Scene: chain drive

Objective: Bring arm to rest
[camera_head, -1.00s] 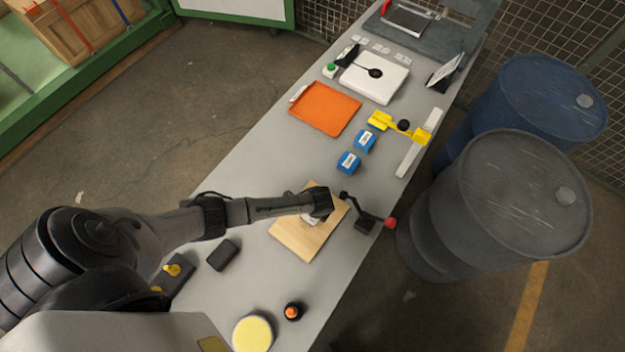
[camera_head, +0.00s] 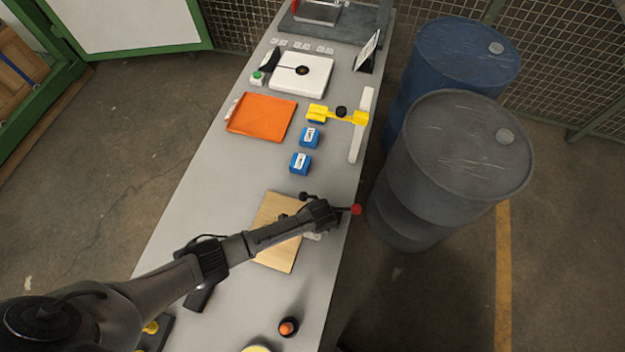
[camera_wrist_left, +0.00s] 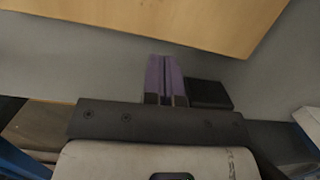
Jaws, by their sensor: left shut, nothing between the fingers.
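My left arm reaches in from the left over the table in the head view. Its gripper (camera_head: 314,235) is at the right edge of the wooden board (camera_head: 277,258), above the table; the fingers are mostly hidden there by the wrist. In the left wrist view the purple fingers of the left gripper (camera_wrist_left: 165,80) are together, with nothing between them. The wooden board (camera_wrist_left: 190,20) runs across the top of that view, apart from the fingers. My right gripper is in neither view.
A crank with a red knob (camera_head: 356,209) stands close beside the left gripper at the table edge. Blue blocks (camera_head: 301,163), an orange tray (camera_head: 262,117) and a yellow part (camera_head: 338,115) lie farther back. An orange-topped bottle (camera_head: 288,327) stands in front. Barrels (camera_head: 455,165) stand right of the table.

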